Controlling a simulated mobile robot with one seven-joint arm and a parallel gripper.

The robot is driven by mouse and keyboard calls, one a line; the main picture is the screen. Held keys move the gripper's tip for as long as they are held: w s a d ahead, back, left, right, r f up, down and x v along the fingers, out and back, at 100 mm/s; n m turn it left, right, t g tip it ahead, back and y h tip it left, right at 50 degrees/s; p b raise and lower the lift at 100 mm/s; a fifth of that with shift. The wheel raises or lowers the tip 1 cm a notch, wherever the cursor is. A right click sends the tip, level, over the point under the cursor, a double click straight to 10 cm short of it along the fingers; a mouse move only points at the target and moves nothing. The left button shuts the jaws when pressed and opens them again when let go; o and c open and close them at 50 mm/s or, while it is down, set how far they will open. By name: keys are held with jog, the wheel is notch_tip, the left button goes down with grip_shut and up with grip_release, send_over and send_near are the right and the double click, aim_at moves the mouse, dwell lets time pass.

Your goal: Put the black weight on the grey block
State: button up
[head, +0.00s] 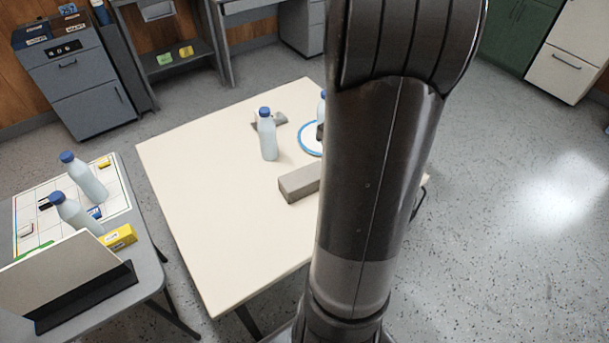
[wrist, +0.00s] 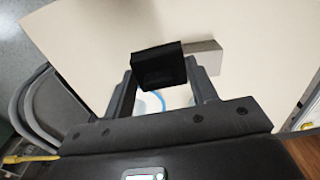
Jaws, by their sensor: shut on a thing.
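The black weight (wrist: 158,64) is a dark block between the fingers of my gripper (wrist: 161,82) in the wrist view. My gripper is shut on it. The grey block (head: 299,184) is a long, low box lying on the cream table in the head view, partly hidden by my arm. It also shows in the wrist view (wrist: 206,53), just behind and right of the weight, which covers part of it. I cannot tell the height of the weight above the table. My arm hides the gripper and the weight in the head view.
On the cream table (head: 215,215) stand a blue-capped bottle (head: 268,135), a blue-rimmed plate (head: 309,139) and a second bottle (head: 322,106), partly hidden. The table's left and front are clear. A side table (head: 150,262) at left holds bottles and small boxes.

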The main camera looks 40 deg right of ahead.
jog(key=shift+s+d+r, duration=0.15)
jog(key=shift+s+d, duration=0.1)
jog(key=shift+d, duration=0.2)
jog(key=shift+s+d+r, duration=0.1)
jog(key=shift+s+d, duration=0.1)
jog(key=shift+d, duration=0.2)
send_over(304, 175)
notch_tip(304, 175, down, 7)
jog(key=shift+s+r, duration=0.1)
jog(key=shift+s, duration=0.05)
jog(key=shift+f, duration=2.05)
jog(key=shift+f, duration=0.1)
jog(key=o, duration=1.3)
jog(key=shift+c, duration=0.2)
